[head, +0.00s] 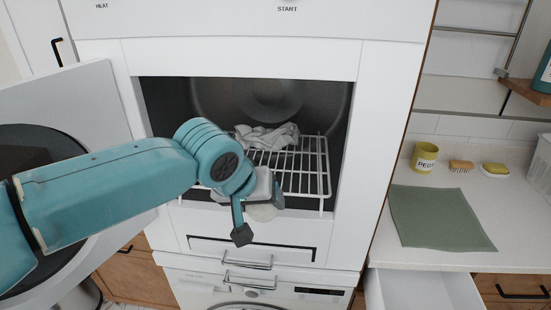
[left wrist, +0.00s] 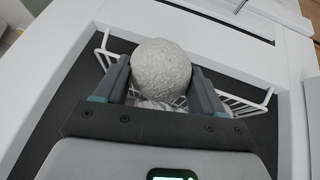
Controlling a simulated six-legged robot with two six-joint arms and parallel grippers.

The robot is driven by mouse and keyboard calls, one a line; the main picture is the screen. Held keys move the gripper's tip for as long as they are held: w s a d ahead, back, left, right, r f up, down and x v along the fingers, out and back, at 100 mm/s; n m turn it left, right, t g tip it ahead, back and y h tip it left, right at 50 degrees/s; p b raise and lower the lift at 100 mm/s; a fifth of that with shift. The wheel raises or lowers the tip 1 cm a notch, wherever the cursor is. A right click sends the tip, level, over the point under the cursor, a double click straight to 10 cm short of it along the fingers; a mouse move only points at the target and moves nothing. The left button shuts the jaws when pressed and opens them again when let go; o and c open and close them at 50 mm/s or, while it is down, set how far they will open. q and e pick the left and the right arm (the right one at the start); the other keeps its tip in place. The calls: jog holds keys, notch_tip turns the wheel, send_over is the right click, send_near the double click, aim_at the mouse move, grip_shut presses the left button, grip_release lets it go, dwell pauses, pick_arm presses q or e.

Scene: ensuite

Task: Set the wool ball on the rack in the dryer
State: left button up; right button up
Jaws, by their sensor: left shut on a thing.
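The wool ball (left wrist: 161,68) is pale grey and rough, held between the two fingers of my left gripper (left wrist: 160,82) in the left wrist view. In the head view my left gripper (head: 260,212) is at the dryer opening, in front of the rack's near edge. My arm hides the rack's left part. My right gripper is not in view.
A crumpled grey cloth (head: 268,136) lies at the rack's back. The dryer door (head: 95,95) stands open at left, behind my arm. At right, a counter holds a green mat (head: 440,218), yellow mug (head: 424,157), brush (head: 461,166) and sponge (head: 495,169). A drawer (head: 425,289) is open below.

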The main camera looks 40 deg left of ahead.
pick_arm(q)
jog(key=w+p, duration=0.1)
jog(key=w, duration=0.2)
jog(key=w+a+p, duration=0.1)
jog(key=w, duration=0.3)
jog(key=w+a+p, duration=0.1)
jog(key=w, duration=0.3)
jog(key=shift+w+p, duration=0.1)
jog(key=shift+p, duration=0.2)
jog(key=shift+w+a+r+p, duration=0.15)
jog(key=shift+w+p, duration=0.2)
jog(key=shift+w, duration=0.2)
jog(key=shift+w+a+r+p, duration=0.1)
jog(key=shift+w+p, duration=0.25)
jog(key=shift+w, duration=0.2)
jog(key=shift+x, duration=1.2)
jog(key=shift+w+f, duration=0.1)
jog(key=shift+s, duration=0.3)
jog(key=shift+w+f, duration=0.15)
jog(key=shift+f, duration=0.05)
jog(key=o, duration=1)
jog(key=shift+w, duration=0.1)
jog(key=shift+s+r, duration=0.2)
jog(key=shift+s, duration=0.05)
jog(key=shift+r, duration=0.35)
jog(key=v, duration=1.1)
jog(key=shift+b, duration=0.45)
